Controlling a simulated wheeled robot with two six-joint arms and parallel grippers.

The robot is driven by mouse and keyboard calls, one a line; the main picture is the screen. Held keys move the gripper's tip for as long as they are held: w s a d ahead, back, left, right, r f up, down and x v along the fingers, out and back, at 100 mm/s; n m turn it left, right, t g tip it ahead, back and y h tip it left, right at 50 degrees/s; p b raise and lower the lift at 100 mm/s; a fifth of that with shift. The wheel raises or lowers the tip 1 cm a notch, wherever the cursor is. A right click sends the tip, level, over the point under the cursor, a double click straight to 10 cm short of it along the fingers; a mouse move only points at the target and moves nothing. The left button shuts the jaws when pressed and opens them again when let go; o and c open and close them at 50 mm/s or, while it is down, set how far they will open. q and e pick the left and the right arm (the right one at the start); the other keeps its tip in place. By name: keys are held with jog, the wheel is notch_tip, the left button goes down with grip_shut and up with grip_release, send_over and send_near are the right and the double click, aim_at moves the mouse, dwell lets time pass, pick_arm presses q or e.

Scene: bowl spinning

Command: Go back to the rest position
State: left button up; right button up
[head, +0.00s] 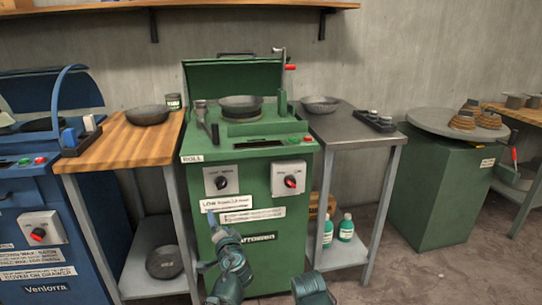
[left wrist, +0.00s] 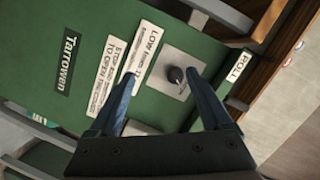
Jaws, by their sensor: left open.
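My left gripper (head: 207,240) is low in front of the green machine (head: 245,225) in the head view. It is open and empty. In the left wrist view its two fingers (left wrist: 165,75) are spread apart, with the machine's green front panel (left wrist: 105,25) and a black knob (left wrist: 175,75) on a grey plate beyond them. From this view I cannot tell how far the fingers are from the panel. A part of my right arm shows at the bottom edge of the head view, but its gripper does not show.
A dark bowl (head: 241,103) sits on top of the machine. Another bowl (head: 147,115) is on the wooden table (head: 120,147), and one (head: 320,103) is on the metal table (head: 352,132). A blue machine (head: 50,200) stands left; a green cabinet (head: 437,190) stands right.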

pick_arm(q)
jog(key=s+d+f+n+g+h, duration=0.1)
jog(key=s+d+f+g+h, duration=0.2)
jog(key=s+d+f+g, duration=0.65)
jog(key=s+d+f+n+g+h, duration=0.25)
jog(key=s+d+f+g, duration=0.3)
jog(key=s+f, duration=0.55)
notch_tip(320, 180, up, 39)
jog(key=s+d+p, duration=0.1)
jog(key=s+p, duration=0.1)
jog(key=p, duration=3.5)
jog(key=shift+s+r+h, duration=0.15)
jog(key=shift+s+h, duration=0.2)
